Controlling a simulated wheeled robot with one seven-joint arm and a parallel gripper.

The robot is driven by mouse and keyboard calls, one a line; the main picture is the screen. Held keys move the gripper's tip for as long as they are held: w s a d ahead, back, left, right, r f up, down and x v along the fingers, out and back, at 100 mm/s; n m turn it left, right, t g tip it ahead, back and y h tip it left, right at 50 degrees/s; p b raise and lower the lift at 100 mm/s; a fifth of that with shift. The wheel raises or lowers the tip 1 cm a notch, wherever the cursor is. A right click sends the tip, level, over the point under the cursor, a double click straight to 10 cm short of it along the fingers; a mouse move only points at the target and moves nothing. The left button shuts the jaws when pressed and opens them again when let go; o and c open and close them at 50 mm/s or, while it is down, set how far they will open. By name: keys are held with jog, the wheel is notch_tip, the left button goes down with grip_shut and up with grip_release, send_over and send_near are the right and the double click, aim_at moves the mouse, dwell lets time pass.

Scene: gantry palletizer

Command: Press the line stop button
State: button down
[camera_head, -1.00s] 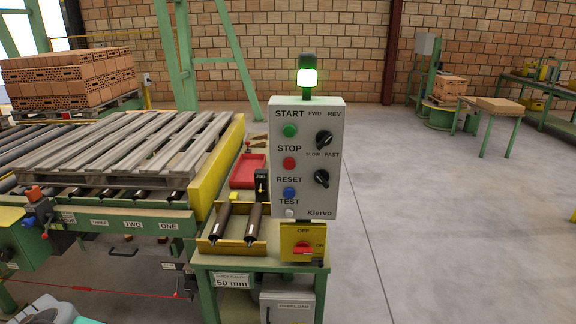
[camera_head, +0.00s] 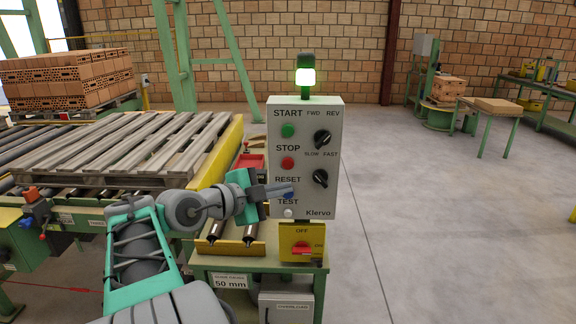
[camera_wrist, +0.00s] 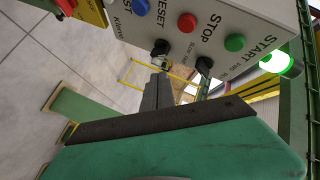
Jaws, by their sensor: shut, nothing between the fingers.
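The grey control box (camera_head: 315,205) carries a red button (camera_head: 288,163) under the label STOP, which also shows in the wrist view (camera_wrist: 187,23). Above it is the green START button (camera_head: 288,130). The RESET button is blue in the wrist view (camera_wrist: 139,8). My gripper (camera_head: 287,191) is shut and empty, in front of the box's left side. In the head view its tips overlap the RESET area, below the STOP button. The wrist view shows the shut fingers (camera_wrist: 157,93) apart from the red button. I cannot tell how far the tips are from the panel.
Two black knobs (camera_head: 322,139) sit right of the buttons, and a white TEST button (camera_head: 288,212) sits low. A yellow switch box (camera_head: 301,243) hangs below. A green lamp (camera_head: 306,77) glows on top.

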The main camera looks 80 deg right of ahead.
aim_at(288, 164)
jog(key=shift+s, duration=0.1)
jog(key=d+p, duration=0.1)
jog(key=d, duration=0.2)
jog(key=w+d+p, duration=0.1)
jog(key=d, duration=0.1)
jog(key=w+d+p, duration=0.1)
jog(key=d, duration=0.2)
jog(key=shift+d+p, duration=0.3)
jog(key=shift+p, duration=0.05)
dwell(1.9)
jog(key=shift+w+d+f+b, duration=0.1)
jog(key=shift+d+b, duration=0.25)
jog(key=shift+b, duration=0.2)
